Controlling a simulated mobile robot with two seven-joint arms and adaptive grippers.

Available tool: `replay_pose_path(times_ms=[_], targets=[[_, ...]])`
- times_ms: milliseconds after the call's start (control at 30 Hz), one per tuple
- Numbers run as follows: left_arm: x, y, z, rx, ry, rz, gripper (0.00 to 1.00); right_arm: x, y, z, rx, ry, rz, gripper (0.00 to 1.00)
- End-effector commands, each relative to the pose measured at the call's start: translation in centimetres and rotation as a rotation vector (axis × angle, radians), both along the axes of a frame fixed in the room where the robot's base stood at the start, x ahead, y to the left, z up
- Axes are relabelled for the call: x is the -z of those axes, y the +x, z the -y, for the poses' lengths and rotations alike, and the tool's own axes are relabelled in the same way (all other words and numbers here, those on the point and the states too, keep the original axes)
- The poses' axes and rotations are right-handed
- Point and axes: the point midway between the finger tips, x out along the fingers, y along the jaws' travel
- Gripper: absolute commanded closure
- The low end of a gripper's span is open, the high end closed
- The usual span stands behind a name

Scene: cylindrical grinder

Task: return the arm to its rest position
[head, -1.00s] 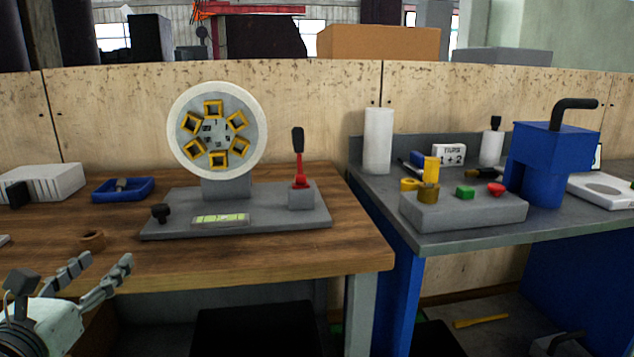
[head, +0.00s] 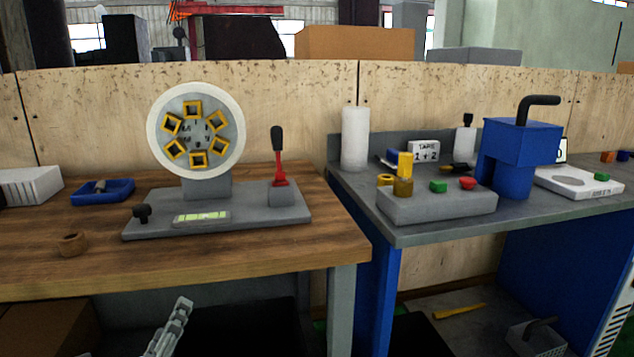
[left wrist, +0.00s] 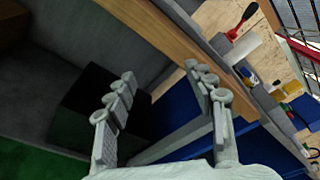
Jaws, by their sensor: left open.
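My left gripper (head: 172,328) is at the bottom of the head view, low in front of the wooden bench (head: 225,270) and below its top. Only part of its fingers shows there; the rest is cut off by the lower edge. In the left wrist view my left gripper (left wrist: 162,76) has its two fingers spread well apart with nothing between them. The bench's edge (left wrist: 163,37) runs diagonally beyond the fingertips in that view. My right gripper is in neither view.
A grey fixture (head: 250,218) with a round wheel (head: 233,152) and a red lever (head: 280,178) stands on the bench. A blue-legged table (head: 440,232) stands to the right. A dark box (left wrist: 85,110) is below the bench.

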Motion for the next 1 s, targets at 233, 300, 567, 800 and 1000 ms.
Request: replay_pose_path(times_ms=[233, 300, 567, 800, 1000], targets=[[-0.2, 0.0, 4.1, -0.023, -0.222, 0.001, 0.46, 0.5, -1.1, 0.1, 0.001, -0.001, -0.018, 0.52], [-0.3, 0.0, 5.1, -0.028, -0.279, 0.0, 0.46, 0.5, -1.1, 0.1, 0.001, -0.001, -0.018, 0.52], [8.6, 1.1, 0.7, -0.156, -0.403, -0.156, 0.46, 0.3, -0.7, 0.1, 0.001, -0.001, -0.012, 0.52], [19.2, -0.2, -6.0, -0.373, -0.592, -0.313, 0.46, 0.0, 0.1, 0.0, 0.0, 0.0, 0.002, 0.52], [29.9, -5.3, -14.6, -0.697, -0.829, -0.424, 0.46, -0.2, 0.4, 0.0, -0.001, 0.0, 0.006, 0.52]])
